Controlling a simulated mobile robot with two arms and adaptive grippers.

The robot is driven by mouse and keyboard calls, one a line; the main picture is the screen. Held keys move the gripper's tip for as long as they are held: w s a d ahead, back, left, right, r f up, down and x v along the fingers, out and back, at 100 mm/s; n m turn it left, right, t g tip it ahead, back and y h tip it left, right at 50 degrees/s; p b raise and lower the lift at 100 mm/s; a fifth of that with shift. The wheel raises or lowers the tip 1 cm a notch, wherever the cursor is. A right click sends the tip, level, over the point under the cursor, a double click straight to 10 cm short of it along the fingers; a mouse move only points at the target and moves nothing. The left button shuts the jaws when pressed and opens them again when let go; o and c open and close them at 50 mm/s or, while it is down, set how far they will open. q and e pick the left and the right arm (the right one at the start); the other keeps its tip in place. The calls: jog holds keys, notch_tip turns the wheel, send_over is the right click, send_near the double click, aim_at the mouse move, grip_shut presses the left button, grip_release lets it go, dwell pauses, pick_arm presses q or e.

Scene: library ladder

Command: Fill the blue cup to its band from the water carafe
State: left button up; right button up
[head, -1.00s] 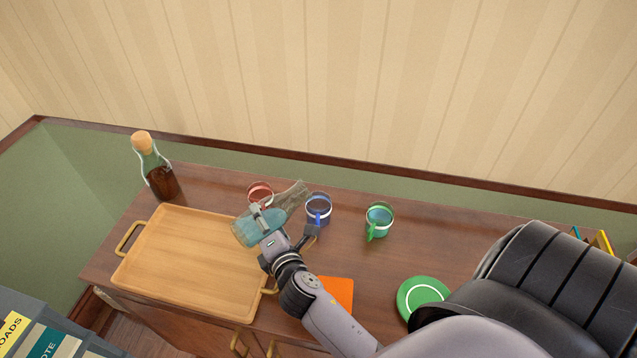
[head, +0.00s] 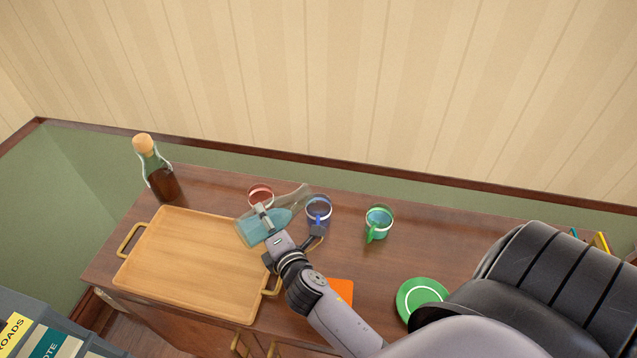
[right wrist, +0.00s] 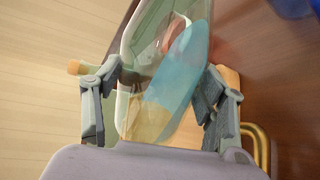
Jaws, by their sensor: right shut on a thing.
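The glass water carafe (head: 262,224), with pale blue water in it, is tilted far over with its neck pointing up and right toward the blue cup (head: 319,211). My right gripper (head: 268,222) is shut on the carafe. In the right wrist view the carafe (right wrist: 170,75) lies between the two fingers (right wrist: 158,95), and its water slants along one side. The blue cup stands upright on the cabinet top, just right of the carafe's mouth. I cannot make out a stream, the cup's band or its water level. My left gripper is not in view.
A red cup (head: 260,194) stands behind the carafe and a green cup (head: 379,222) to the right. A wooden tray (head: 150,290) lies left, with a corked bottle (head: 156,170) behind it. An orange mat (head: 341,290) and green coaster (head: 420,296) lie near the front.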

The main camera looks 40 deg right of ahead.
aim_at(273, 215)
jog(key=shift+d+r+p, duration=0.2)
jog(key=shift+r+p, duration=0.1)
jog(key=shift+p, duration=0.1)
jog(key=shift+d+r+m+y+p, duration=0.15)
jog(key=shift+r+m+y+p, duration=0.1)
jog(key=shift+r+m+p, duration=0.5)
jog(key=shift+d+r+m+y+p, duration=0.15)
jog(key=shift+r+m+y+p, duration=0.25)
jog(key=shift+p, duration=0.65)
dwell(3.0)
